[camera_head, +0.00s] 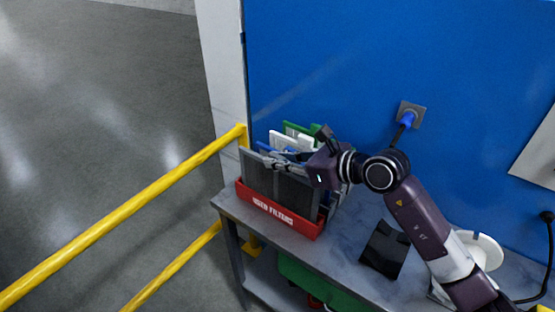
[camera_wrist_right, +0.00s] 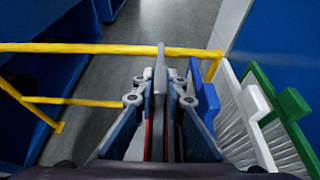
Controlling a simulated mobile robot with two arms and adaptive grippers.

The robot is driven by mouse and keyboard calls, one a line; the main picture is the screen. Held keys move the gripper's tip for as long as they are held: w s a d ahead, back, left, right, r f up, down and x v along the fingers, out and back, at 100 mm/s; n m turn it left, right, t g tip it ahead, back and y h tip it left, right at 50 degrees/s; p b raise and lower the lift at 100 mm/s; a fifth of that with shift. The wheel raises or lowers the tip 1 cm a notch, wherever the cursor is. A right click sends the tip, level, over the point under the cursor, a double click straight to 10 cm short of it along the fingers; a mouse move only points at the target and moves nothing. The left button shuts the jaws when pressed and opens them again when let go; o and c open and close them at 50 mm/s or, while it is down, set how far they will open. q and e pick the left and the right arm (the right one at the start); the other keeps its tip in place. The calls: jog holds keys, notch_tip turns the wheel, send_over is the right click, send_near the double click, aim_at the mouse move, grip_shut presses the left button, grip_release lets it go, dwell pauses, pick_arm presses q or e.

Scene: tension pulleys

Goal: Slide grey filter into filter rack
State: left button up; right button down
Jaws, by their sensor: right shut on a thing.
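The grey filter (camera_head: 282,190) is a dark upright panel standing at the front of the red rack (camera_head: 270,213) labelled "USED FILTERS". Its lower edge is hidden behind the rack's front wall. My right gripper (camera_head: 272,163) comes in from the right and is shut on the grey filter's top. In the right wrist view, the filter's grey top edge (camera_wrist_right: 160,62) stands between the two fingers of my gripper (camera_wrist_right: 160,97). Whether the filter rests on the rack's bottom cannot be seen. My left gripper is not in view.
Behind the grey filter stand a blue filter (camera_wrist_right: 205,97), a white filter (camera_wrist_right: 254,102) and a green filter (camera_wrist_right: 293,103). The rack is at the left end of a grey table (camera_head: 340,250). A yellow railing (camera_head: 130,221) runs left of it; a blue wall (camera_head: 330,70) is behind.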

jog(key=shift+f+b, duration=1)
jog(key=shift+f, duration=0.4)
jog(key=c, duration=1.9)
grip_release()
jog(key=v, duration=1.2)
jog(key=shift+r, duration=0.1)
